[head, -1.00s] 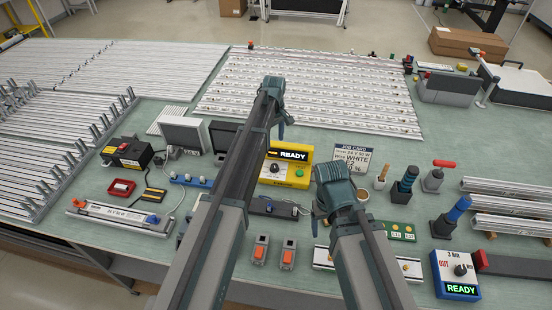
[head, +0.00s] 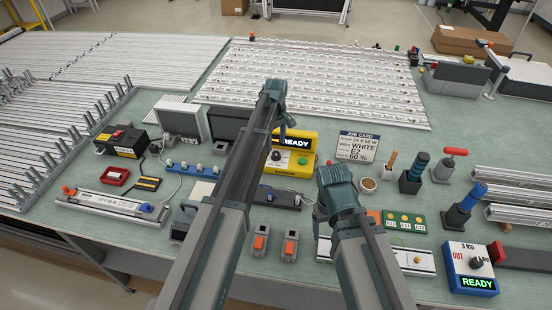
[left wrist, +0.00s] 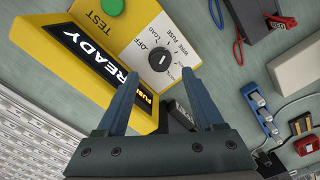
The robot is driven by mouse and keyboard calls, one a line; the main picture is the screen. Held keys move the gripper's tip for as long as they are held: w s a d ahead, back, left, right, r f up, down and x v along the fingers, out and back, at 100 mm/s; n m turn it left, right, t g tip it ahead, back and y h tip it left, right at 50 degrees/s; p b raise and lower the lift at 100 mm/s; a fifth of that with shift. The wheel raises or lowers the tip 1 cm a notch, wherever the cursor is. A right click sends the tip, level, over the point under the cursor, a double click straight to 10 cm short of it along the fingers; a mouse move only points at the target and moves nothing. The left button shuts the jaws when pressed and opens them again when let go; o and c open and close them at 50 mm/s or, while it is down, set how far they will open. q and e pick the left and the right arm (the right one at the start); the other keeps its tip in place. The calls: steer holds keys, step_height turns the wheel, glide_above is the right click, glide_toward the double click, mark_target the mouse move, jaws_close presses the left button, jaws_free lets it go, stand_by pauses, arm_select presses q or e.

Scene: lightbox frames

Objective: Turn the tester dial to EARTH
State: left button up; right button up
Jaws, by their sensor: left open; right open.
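The yellow tester (head: 304,165) stands mid-bench with a lit READY display, partly hidden by my left arm. In the left wrist view its black dial (left wrist: 159,61) has a short white mark; OFF, LOAD and WIRE FUSE are legible around it. I cannot read an EARTH label or tell which label the mark meets. A green TEST button (left wrist: 111,6) is beside the dial. My left gripper (left wrist: 160,74) is open and empty, its fingertips either side of the dial in the picture; no contact is evident. My right gripper (head: 318,228) is open, low over the bench front, its fingers barely visible.
A job card (head: 358,147) stands right of the tester. A dark monitor (head: 228,124) is to its left. A green button board (head: 404,221), a blue READY box (head: 470,268) and upright tools (head: 413,175) lie to the right. Orange-topped switches (head: 260,243) sit in front.

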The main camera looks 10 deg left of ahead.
mark_target(276, 153)
arm_select(q)
step_height(276, 153, down, 5)
steer(key=b, duration=0.4)
steer(key=shift+f, duration=0.2)
arm_select(e)
step_height(276, 153, down, 5)
steer(key=shift+f, duration=0.2)
arm_select(q)
steer(key=shift+c, duration=0.2)
jaws_close()
